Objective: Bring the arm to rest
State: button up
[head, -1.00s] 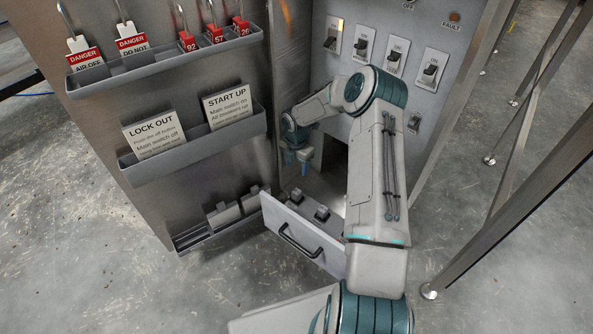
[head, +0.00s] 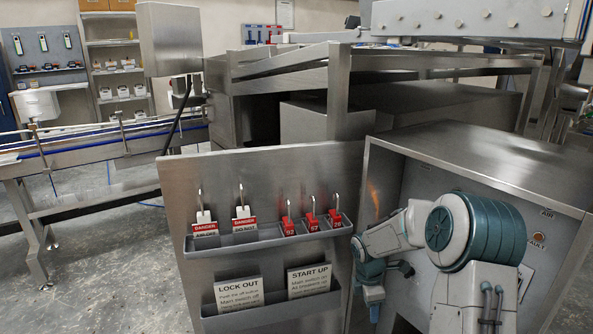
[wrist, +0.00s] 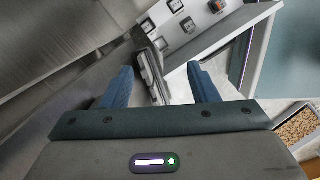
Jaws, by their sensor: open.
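My gripper (head: 374,296) is low in the head view, just right of the open cabinet door's edge and in front of the cabinet opening. In the wrist view its two blue fingers (wrist: 160,76) stand wide apart with nothing between them in their grasp. My arm covers much of the cabinet front in the head view. The grey switch panel (wrist: 190,22) with several switches shows beyond the fingers in the wrist view.
The cabinet door (head: 262,175) carries racks of red and white tags, padlocks and the LOCK OUT and START UP cards. The cabinet's right side (head: 545,290) is close to my arm. A conveyor (head: 90,155) stands at the left; bare floor (head: 110,290) lies before it.

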jog(key=s+a+r+m+t+p, duration=0.1)
jog(key=s+r+m+p, duration=0.5)
jog(key=r, duration=0.7)
jog(key=s+a+r+m+p, duration=0.1)
jog(key=s+r+m+p, duration=0.2)
jog(key=s+r+p, duration=0.75)
jog(key=s+a+r+m+p, duration=0.1)
jog(key=s+r+m+p, duration=0.2)
jog(key=r, duration=0.6)
jog(key=s+a+r+m+t+y+p, duration=0.1)
jog(key=s+a+r+m+p, duration=0.1)
jog(key=s+r+m, duration=0.4)
notch_tip(320, 180, up, 3)
jog(key=s+p, duration=0.1)
jog(key=s, duration=0.2)
jog(key=shift+m+t+y, duration=0.3)
jog(key=shift+m, duration=0.1)
jog(key=shift+w+r, duration=0.1)
